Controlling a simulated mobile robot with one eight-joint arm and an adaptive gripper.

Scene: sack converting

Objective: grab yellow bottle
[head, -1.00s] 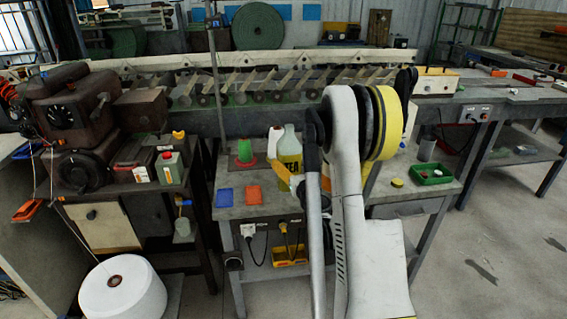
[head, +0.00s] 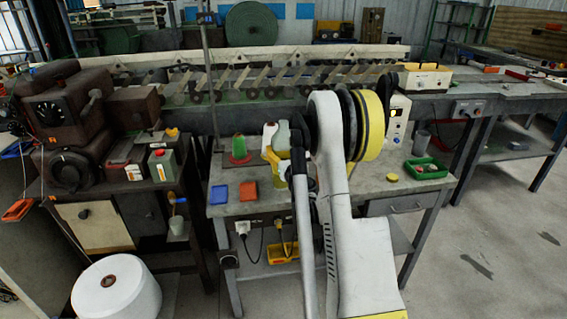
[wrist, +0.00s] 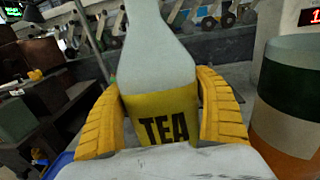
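The bottle (wrist: 158,60) has a pale body and a yellow label reading TEA in the wrist view. It stands upright between the two yellow fingers of my gripper (wrist: 160,100). The fingers lie along both sides of the label with no clear gap, but I cannot tell whether they press on it. In the head view the bottle (head: 282,137) is on the workbench (head: 330,204), partly hidden by my arm and gripper (head: 275,160).
A green-and-orange cone (head: 239,148) stands left of the bottle. A green tray (head: 426,169) and small yellow disc (head: 392,177) sit to the right. A large banded cylinder (wrist: 290,100) is close right of my gripper.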

